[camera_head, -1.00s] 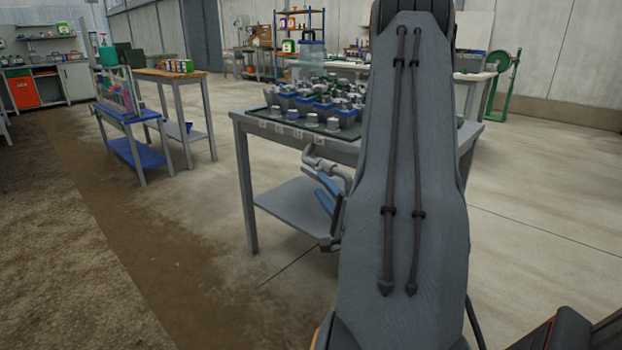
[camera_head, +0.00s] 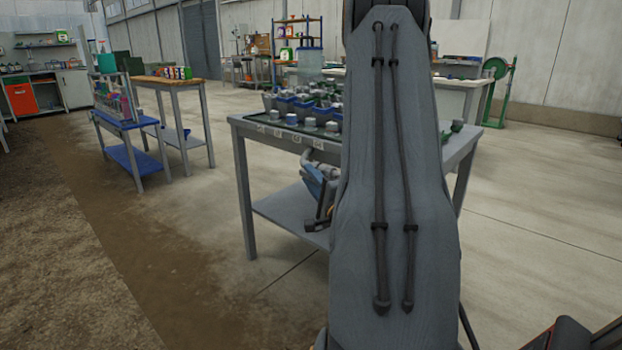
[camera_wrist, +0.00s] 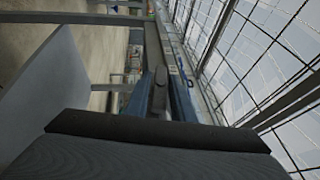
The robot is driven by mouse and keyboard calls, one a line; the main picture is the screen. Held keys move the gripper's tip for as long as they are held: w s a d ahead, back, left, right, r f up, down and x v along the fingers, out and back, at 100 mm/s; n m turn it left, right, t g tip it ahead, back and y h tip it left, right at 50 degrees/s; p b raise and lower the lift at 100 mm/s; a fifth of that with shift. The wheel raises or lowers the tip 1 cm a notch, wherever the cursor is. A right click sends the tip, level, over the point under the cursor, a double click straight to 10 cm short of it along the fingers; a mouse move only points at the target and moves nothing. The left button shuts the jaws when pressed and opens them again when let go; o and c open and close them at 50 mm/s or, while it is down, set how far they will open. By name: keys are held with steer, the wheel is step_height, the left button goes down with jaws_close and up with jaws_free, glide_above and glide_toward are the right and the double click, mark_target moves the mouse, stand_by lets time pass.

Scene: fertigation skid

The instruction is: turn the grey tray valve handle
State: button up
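Grey pipework (camera_head: 308,156) shows under the front edge of the grey table, partly behind my arm. I cannot make out the valve handle there. Blue parts that look like my gripper (camera_head: 318,182) are just below the pipe, mostly hidden by my arm. In the wrist view, my gripper's two blue fingers (camera_wrist: 160,98) stand apart. A dark grey bar with a rounded end (camera_wrist: 158,80) shows between them and may be the handle. I cannot tell whether the fingers press on it.
The grey table (camera_head: 240,165) carries a dark tray with several blue and grey fittings and pale caps. A blue-shelved cart (camera_head: 135,158) and a wooden-topped table (camera_head: 165,80) stand to the left.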

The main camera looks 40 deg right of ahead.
jaws_close()
steer(key=p, duration=0.2)
steer(key=shift+r+p, duration=0.2)
steer(key=shift+p, duration=0.15)
steer(key=shift+n+g+p, duration=0.3)
steer(key=shift+g+p, duration=0.3)
steer(key=shift+p, duration=0.65)
steer(key=shift+f+y+p, duration=0.2)
steer(key=shift+y+p, duration=0.1)
steer(key=shift+p, duration=0.05)
steer(key=shift+o, duration=1.9)
jaws_free()
